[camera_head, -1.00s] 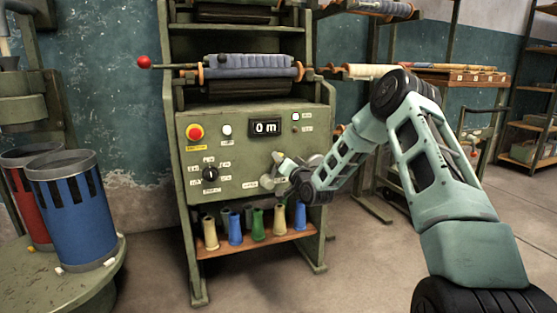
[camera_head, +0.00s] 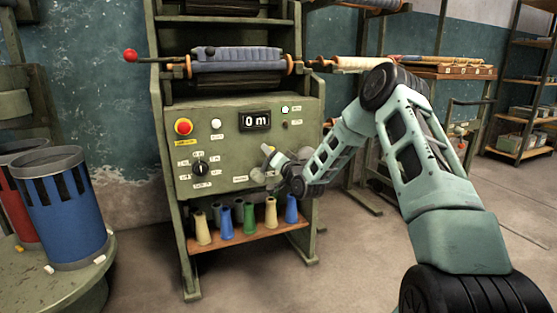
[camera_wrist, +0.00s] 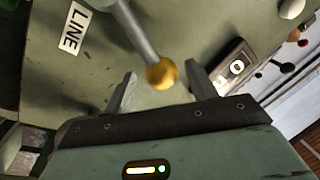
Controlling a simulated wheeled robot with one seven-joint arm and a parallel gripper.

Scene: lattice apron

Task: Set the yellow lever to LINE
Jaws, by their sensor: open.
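The yellow lever shows in the wrist view as a yellow ball knob (camera_wrist: 162,73) on a grey shaft that runs up and left. A white LINE label (camera_wrist: 73,27) is on the green panel to the left of the shaft. My gripper (camera_wrist: 160,69) is open, with one finger on each side of the knob and a visible gap to each. In the head view my gripper (camera_head: 267,158) is at the lower right of the machine's control panel (camera_head: 245,150). The lever is not clearly visible there, and my gripper and wrist cover that area.
The panel also carries a red button (camera_head: 183,126), a black rotary knob (camera_head: 200,168), a display reading 0 m (camera_head: 255,120) and a green light (camera_head: 285,109). Several coloured cones stand on a shelf (camera_head: 248,243) below. A blue bin (camera_head: 62,205) stands at the left. Floor is clear in front.

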